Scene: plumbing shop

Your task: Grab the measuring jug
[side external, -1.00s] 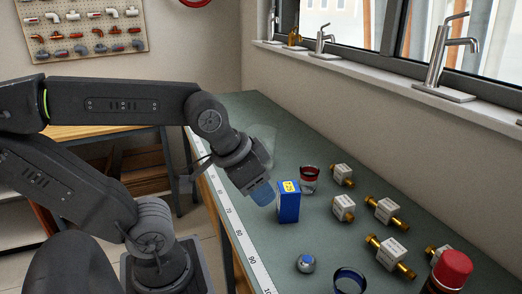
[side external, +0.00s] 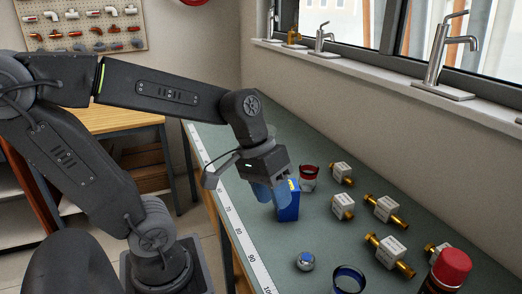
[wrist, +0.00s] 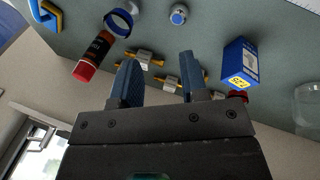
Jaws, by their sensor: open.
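The measuring jug appears to be the clear, see-through vessel (wrist: 308,104) at the right edge of the wrist view, partly cut off by the frame. In the side view it is mostly or wholly hidden behind my wrist. My gripper (side external: 270,196) is open and points down over the bench, with its blue fingers close to a blue box (side external: 289,206). In the wrist view the two fingers of my gripper (wrist: 158,62) stand apart with nothing held between them, and the jug is off to their right, beyond the box.
A red-banded jar (side external: 308,178), several valves with brass ends (side external: 384,208), a small round blue-topped item (side external: 305,261), a blue ring (side external: 348,280) and a red-capped can (side external: 452,268) stand on the green bench. A measuring strip (side external: 237,235) runs along its near edge.

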